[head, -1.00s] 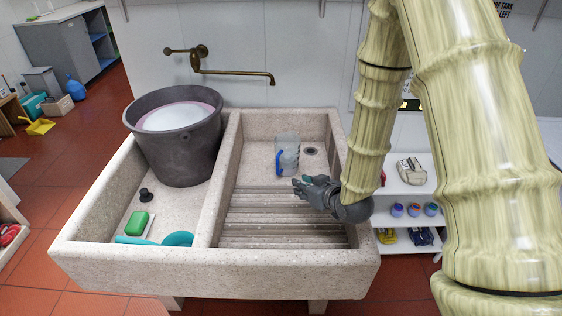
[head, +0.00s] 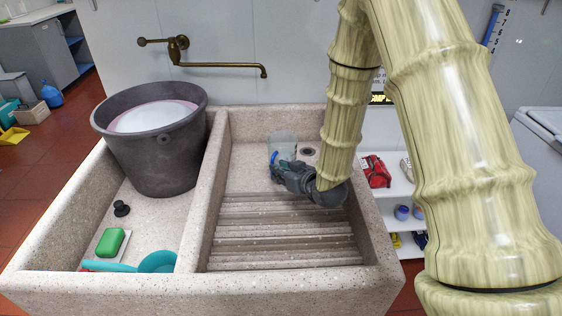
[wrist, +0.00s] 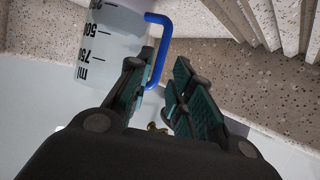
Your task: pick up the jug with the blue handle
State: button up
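The clear jug (head: 283,146) with the blue handle stands in the right basin of the stone sink, towards the back. In the wrist view the jug (wrist: 88,42) shows dark measuring marks, and its blue handle (wrist: 163,50) faces my fingers. My gripper (head: 280,170) is at the jug's near side and hides its lower part in the head view. In the wrist view my gripper (wrist: 160,78) is open, with teal pads apart. The handle's lower end is at the left fingertip, partly between the fingers; I cannot tell whether they touch.
The stone sink (head: 200,222) has a ribbed washboard in front of the jug. A dark bucket (head: 150,150), a green soap (head: 111,242), a black plug (head: 121,208) and a teal scoop (head: 157,262) are in the left basin. A brass tap (head: 215,67) hangs above.

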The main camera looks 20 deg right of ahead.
jog(key=shift+x, duration=2.85)
jog(key=shift+f, duration=0.1)
grip_shut()
